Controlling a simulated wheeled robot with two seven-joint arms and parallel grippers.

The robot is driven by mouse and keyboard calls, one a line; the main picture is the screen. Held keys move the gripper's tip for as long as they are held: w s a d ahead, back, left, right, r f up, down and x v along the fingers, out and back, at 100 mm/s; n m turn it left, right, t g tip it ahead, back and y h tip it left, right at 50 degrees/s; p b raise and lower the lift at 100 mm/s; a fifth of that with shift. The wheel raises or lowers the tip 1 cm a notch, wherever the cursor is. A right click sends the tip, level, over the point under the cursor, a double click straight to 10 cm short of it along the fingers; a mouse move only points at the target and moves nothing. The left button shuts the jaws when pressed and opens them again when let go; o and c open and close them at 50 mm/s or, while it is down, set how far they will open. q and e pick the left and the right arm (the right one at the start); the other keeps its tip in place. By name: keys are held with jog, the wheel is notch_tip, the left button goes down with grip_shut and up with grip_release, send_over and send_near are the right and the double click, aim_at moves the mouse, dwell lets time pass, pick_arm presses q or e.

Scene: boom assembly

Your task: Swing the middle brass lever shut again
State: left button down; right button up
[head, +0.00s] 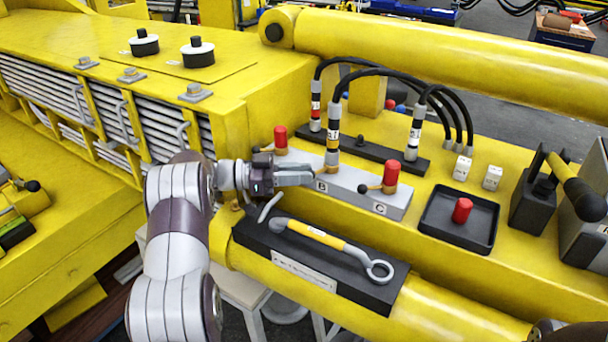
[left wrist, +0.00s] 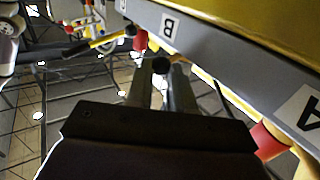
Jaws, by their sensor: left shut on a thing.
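The grey valve block (head: 345,180) carries labels A, B and C; B and C show in the head view. My left gripper (head: 307,177) is at the block's front by label B. In the left wrist view the gripper (left wrist: 162,85) is shut on the black knob (left wrist: 161,65) of the middle brass lever, below label B. The lever's brass arm is mostly hidden by the fingers, so its angle cannot be told. A black-banded hose plug (head: 332,150) stands upright in the middle port. My right gripper is not in view.
Red caps stand at the A (head: 280,138) and C (head: 391,173) ports. C's lever knob (head: 363,188) sticks out right of my gripper. A black holder (head: 330,262) with a yellow-handled wrench (head: 318,235) lies in front. A black tray (head: 425,222) holds a loose red cap (head: 462,210).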

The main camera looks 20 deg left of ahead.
pick_arm(q)
jog(key=shift+f, duration=0.1)
dwell(0.3)
jog(key=c, duration=1)
grip_release()
jog(key=shift+w, duration=0.1)
jog(key=shift+w+d, duration=0.1)
jog(key=d+r+b, duration=0.2)
jog(key=d+r, duration=0.1)
jog(key=d, duration=0.1)
jog(key=d+r+b, duration=0.2)
jog(key=d+r, duration=0.1)
jog(key=r, duration=0.1)
jog(key=s+d+r+b, duration=0.1)
jog(key=d+r+b, duration=0.1)
jog(key=d+r, duration=0.2)
jog(key=shift+d+b, duration=0.3)
jog(key=shift+b, duration=0.05)
